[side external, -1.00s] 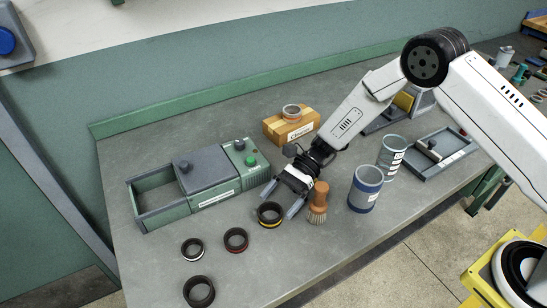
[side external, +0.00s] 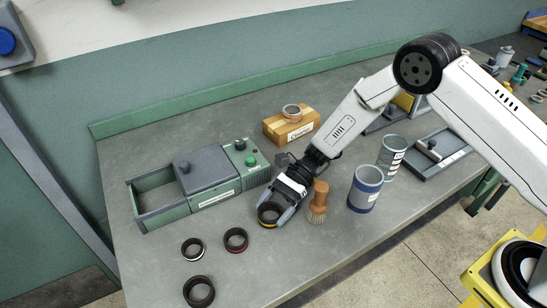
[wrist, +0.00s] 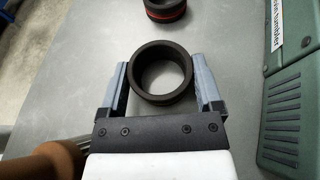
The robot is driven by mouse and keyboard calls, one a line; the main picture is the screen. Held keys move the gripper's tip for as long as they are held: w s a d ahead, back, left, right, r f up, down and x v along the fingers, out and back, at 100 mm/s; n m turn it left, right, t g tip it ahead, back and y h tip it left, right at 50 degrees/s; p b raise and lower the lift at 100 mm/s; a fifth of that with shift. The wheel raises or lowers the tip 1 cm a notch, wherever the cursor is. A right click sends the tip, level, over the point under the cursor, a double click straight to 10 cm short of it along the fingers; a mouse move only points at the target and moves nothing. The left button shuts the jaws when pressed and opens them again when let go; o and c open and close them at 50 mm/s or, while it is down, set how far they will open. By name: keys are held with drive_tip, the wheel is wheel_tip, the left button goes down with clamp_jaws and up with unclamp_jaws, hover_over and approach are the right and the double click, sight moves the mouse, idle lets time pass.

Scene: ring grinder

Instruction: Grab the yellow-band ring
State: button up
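The yellow-band ring (side external: 268,222) is a dark ring lying flat on the grey bench, with a yellow stripe low on its side. My gripper (side external: 274,211) is down at the bench with one finger on each side of this ring. In the wrist view the dark ring (wrist: 136,88) sits between the fingertips of my gripper (wrist: 162,80); its yellow stripe does not show there. The fingers are spread about as wide as the ring, with a small gap toward their bases. I cannot tell whether the tips touch it.
A red-band ring (side external: 236,239), a white-band ring (side external: 192,249) and another dark ring (side external: 199,292) lie to the left. A brush with an orange handle (side external: 319,193) stands close right of my gripper. The green tumbler machine (side external: 212,192) is behind left.

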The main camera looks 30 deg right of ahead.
drive_tip(key=shift+c, duration=1.4)
drive_tip(key=shift+r, duration=0.15)
wheel_tip(320, 180, up, 10)
